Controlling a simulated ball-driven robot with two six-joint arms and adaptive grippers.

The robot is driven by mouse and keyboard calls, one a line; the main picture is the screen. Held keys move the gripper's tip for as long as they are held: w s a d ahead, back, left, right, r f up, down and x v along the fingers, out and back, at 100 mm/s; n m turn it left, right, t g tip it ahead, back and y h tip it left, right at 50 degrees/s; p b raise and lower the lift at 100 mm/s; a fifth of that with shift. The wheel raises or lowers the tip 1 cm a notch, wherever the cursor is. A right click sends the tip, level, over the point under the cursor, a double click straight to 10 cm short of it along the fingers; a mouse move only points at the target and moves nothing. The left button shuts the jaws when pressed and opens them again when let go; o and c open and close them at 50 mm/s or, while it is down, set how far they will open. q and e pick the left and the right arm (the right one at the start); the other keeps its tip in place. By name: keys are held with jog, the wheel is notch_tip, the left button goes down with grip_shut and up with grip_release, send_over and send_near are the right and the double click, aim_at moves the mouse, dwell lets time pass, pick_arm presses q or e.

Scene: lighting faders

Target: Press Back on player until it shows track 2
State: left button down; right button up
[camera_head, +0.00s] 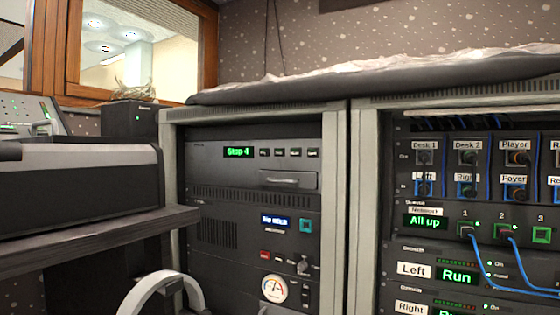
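The player appears to be the black unit (222,170) at the top of the left rack. Its green display (238,152) reads "Stop 4". A row of several small buttons (288,153) sits right of the display; their labels are too small to read, so I cannot tell which is Back. A drawer-like slot with a handle (289,180) is below the buttons. Neither of my grippers is in view, and nothing touches the player.
Below are a panel with a blue display (276,221) and a round meter (274,289). The right rack has a patch panel (490,165) with blue cables. A dark desk shelf (100,232) juts out at left. A white curved band (165,290) stands low in front.

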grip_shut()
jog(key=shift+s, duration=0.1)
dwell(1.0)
